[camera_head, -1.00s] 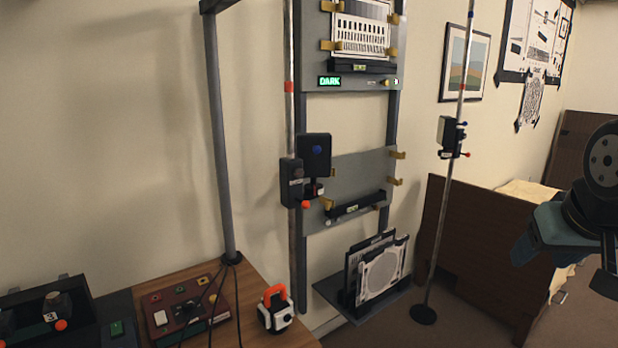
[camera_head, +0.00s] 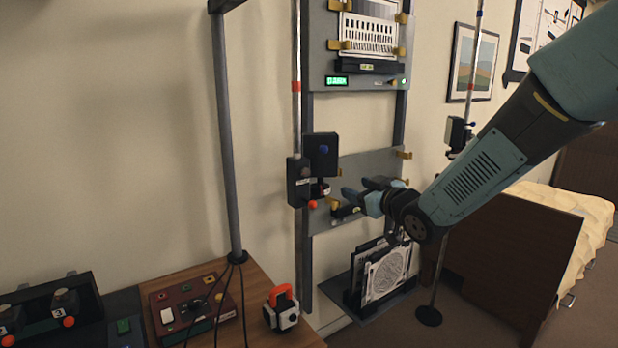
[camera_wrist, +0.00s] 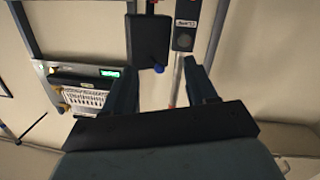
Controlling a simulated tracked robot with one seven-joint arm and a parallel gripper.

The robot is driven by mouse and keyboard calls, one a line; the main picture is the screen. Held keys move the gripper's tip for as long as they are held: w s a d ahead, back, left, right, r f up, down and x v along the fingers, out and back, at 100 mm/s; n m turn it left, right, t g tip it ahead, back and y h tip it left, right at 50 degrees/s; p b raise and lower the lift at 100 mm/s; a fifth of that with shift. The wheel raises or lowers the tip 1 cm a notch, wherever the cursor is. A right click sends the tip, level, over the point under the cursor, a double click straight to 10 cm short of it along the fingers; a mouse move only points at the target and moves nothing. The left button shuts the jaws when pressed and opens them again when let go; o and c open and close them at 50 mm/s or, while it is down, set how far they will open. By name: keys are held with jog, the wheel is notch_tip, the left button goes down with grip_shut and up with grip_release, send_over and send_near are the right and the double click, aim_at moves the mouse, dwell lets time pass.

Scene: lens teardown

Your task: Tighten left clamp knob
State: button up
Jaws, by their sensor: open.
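The left clamp (camera_head: 298,182) is a dark block on the left pole (camera_head: 297,110). A small red-orange knob (camera_head: 312,204) sits at its lower right. A black box (camera_head: 320,155) with a blue knob (camera_head: 323,149) is mounted beside it. My gripper (camera_head: 354,188) is open and empty, to the right of the clamp and knob and apart from them in the picture. In the wrist view, the clamp (camera_wrist: 186,28), black box (camera_wrist: 150,40) and blue knob (camera_wrist: 157,68) appear beyond my open fingers (camera_wrist: 163,75). The red-orange knob is not clear there.
A grey panel (camera_head: 362,165) stands behind my gripper, with brass hooks. A shelf (camera_head: 365,312) with framed plates is below. The right pole (camera_head: 437,285) is partly behind my arm. A wooden table (camera_head: 262,290) at lower left holds an orange-handled device (camera_head: 283,312).

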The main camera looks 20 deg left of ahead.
aim_at(308, 175)
jog(key=w+a, duration=0.2)
jog(key=a, duration=0.2)
jog(key=w+a+n+y, duration=0.1)
jog(key=w+a, duration=0.2)
jog(key=a, duration=0.2)
jog(key=w+a+y, duration=0.1)
jog(key=w+a, duration=0.2)
jog(key=a, duration=0.2)
jog(key=shift+a+f+g, duration=0.2)
jog(key=shift+f+g, duration=0.2)
jog(key=shift+c, duration=0.4)
